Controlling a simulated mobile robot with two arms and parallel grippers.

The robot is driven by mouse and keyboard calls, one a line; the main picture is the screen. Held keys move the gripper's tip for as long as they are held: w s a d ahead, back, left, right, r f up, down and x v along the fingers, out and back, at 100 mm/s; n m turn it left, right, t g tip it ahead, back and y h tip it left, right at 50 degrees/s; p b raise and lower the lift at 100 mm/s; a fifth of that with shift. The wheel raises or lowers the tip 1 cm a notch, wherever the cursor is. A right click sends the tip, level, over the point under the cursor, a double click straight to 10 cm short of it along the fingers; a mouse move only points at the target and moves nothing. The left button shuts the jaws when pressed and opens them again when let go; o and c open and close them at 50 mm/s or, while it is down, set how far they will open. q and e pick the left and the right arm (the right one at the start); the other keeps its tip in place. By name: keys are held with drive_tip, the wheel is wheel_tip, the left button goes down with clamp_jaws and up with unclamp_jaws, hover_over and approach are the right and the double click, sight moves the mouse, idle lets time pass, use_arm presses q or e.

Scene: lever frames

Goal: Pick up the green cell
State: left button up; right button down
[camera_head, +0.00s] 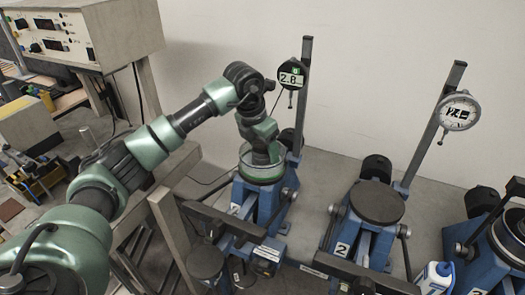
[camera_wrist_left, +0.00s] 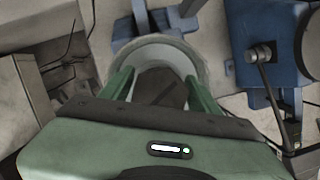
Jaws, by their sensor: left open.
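The green cell (camera_head: 261,173) is a low round piece with a green rim on top of the leftmost blue stand. My left gripper (camera_head: 262,155) comes down on it from above and hides part of it. In the left wrist view a pale round rim (camera_wrist_left: 190,55), which looks like the cell, lies just beyond the fingers, with a dark middle. My left gripper (camera_wrist_left: 163,85) is open there, its two green fingers apart. I cannot tell whether the fingers touch the cell. My right gripper is not in view.
A dial post (camera_head: 302,90) with a gauge reading about 2.8 rises close behind the gripper. A second blue stand (camera_head: 357,235) with a bare dark plate and a round dial (camera_head: 458,112) stands to the right. A white-and-blue bottle (camera_head: 434,278) is at the lower right.

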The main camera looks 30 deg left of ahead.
use_arm(q)
drive_tip(key=shift+w+f, duration=0.1)
drive_tip(key=shift+f, duration=0.2)
clamp_jaws()
drive_tip(key=shift+w+r, duration=0.1)
drive_tip(key=shift+r, duration=0.1)
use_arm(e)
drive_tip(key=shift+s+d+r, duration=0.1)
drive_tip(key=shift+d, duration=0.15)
use_arm(q)
drive_tip(key=shift+r, duration=0.1)
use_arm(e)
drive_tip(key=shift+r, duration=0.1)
